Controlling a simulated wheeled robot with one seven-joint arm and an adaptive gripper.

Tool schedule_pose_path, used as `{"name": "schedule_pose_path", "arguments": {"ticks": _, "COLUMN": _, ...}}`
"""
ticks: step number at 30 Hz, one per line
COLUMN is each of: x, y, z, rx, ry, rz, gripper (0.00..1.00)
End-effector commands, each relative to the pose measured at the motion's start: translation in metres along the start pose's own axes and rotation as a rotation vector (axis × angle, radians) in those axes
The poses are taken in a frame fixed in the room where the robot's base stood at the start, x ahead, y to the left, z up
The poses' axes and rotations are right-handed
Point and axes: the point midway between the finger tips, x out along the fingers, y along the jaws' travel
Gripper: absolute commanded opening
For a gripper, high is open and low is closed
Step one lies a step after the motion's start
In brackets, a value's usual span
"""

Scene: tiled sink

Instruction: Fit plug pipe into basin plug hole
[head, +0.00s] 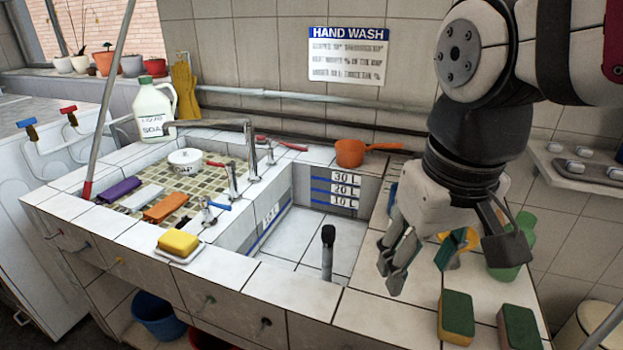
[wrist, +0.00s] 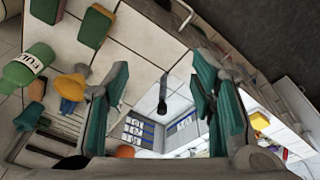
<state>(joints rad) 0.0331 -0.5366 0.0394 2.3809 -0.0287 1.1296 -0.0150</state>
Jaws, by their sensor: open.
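The plug pipe (head: 327,262) is a slim grey pipe with a thick black top. It stands upright in the near part of the square white-tiled basin (head: 305,232). The plug hole cannot be made out, so I cannot tell whether the pipe sits in it. My gripper (head: 393,266) is open and empty above the tiled counter, right of the basin and apart from the pipe. In the wrist view the pipe (wrist: 162,95) shows between the two teal-padded fingers of my gripper (wrist: 158,72), some way beyond them.
Green-brown sponges (head: 456,316) lie on the right counter, with a green bottle (wrist: 35,65) and a yellow-blue item (wrist: 72,88) nearby. An orange pot (head: 350,153) stands behind the basin. Taps (head: 233,182) and a yellow sponge (head: 178,243) are on its left side.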

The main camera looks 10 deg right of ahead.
Motion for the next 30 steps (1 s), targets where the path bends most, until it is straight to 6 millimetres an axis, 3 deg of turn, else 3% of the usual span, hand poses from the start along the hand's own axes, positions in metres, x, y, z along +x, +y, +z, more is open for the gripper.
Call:
{"name": "schedule_pose_path", "arguments": {"ticks": 3, "x": 0.005, "y": -0.003, "z": 0.034, "rx": 0.017, "ry": 0.022, "rz": -0.022, "gripper": 0.51}}
{"name": "schedule_pose_path", "arguments": {"ticks": 9, "x": 0.015, "y": -0.006, "z": 0.064, "rx": 0.034, "ry": 0.038, "rz": -0.047, "gripper": 0.51}}
{"name": "schedule_pose_path", "arguments": {"ticks": 22, "x": 0.014, "y": -0.006, "z": 0.069, "rx": 0.038, "ry": 0.043, "rz": -0.052, "gripper": 0.51}}
{"name": "schedule_pose_path", "arguments": {"ticks": 26, "x": -0.006, "y": -0.005, "z": 0.067, "rx": 0.037, "ry": 0.07, "rz": -0.049, "gripper": 0.51}}
{"name": "schedule_pose_path", "arguments": {"ticks": 30, "x": -0.038, "y": -0.002, "z": 0.062, "rx": 0.037, "ry": 0.123, "rz": -0.044, "gripper": 0.51}}
